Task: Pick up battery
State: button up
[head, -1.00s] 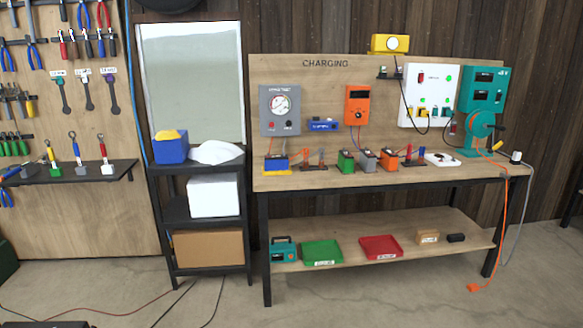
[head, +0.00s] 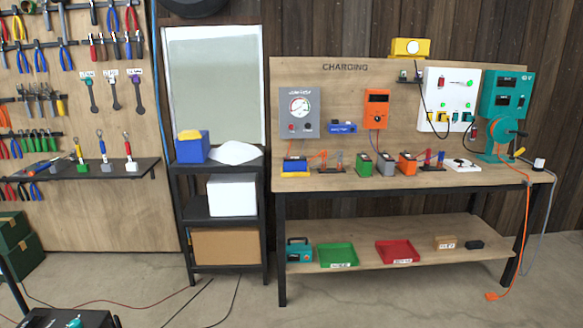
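Several batteries stand on the charging bench (head: 450,181) in the head view. A blue battery (head: 295,165) sits on a yellow base at the bench's left end. A green battery (head: 363,164), a grey one (head: 385,163) and an orange one (head: 407,163) stand in a row near the middle. I cannot tell which of them the task names. Small stands with red and blue clips are between and beside them. My gripper is not in view.
A black shelf rack (head: 195,212) with boxes stands left of the bench. A tool board (head: 90,210) is further left. An orange cable (head: 523,240) hangs to the floor at the right. The floor before the bench looks mostly clear, with thin cables at left.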

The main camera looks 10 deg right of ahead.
aim_at(293, 163)
jog(key=i, duration=0.9)
jog(key=z, duration=0.1)
jog(key=k, duration=0.6)
jog(key=u, duration=0.35)
jog(key=i, duration=0.65)
jog(key=u, duration=0.15)
